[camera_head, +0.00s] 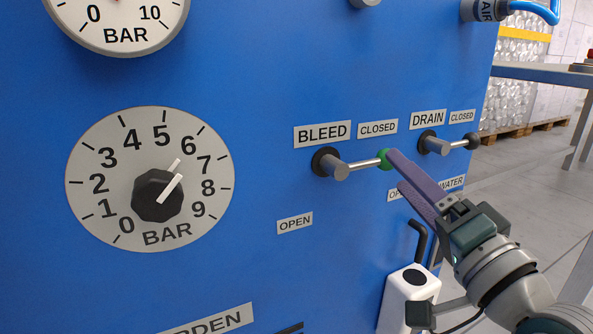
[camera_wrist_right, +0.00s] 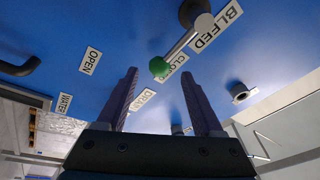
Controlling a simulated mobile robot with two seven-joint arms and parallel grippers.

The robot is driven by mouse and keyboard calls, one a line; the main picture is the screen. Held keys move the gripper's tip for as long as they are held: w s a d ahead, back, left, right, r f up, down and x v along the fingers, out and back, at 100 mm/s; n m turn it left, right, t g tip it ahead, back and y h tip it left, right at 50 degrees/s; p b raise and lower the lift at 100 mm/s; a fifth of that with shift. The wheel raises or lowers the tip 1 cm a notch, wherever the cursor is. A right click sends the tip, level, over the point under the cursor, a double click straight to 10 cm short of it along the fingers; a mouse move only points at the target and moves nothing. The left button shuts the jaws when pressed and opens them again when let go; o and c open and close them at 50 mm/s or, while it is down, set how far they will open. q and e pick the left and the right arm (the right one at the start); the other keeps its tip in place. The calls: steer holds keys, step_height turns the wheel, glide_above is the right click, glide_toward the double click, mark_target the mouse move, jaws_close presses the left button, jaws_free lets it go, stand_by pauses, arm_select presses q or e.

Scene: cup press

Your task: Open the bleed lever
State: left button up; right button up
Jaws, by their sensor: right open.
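The bleed lever (camera_head: 362,163) sticks out to the right from its dark round pivot on the blue panel, under the BLEED label (camera_head: 322,134) and the CLOSED label (camera_head: 377,129). Its green knob (camera_head: 386,159) is at the rod's right end. An OPEN label (camera_head: 295,223) sits below left of the pivot. My right gripper (camera_head: 397,170) is open, its purple fingertips close to the green knob. In the right wrist view, the knob (camera_wrist_right: 158,67) appears between the two fingertips and just beyond them. I cannot tell whether they touch it. My left gripper is not in view.
The drain lever (camera_head: 454,144), with a black knob, is close by on the right. A BAR dial (camera_head: 156,201) with a black knob is at left. A white box (camera_head: 408,300) and a black bent handle (camera_head: 420,240) are below, beside my right arm.

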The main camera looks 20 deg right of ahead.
steer(key=shift+b+x, duration=0.5)
steer(key=shift+x, duration=1.45)
jaws_close()
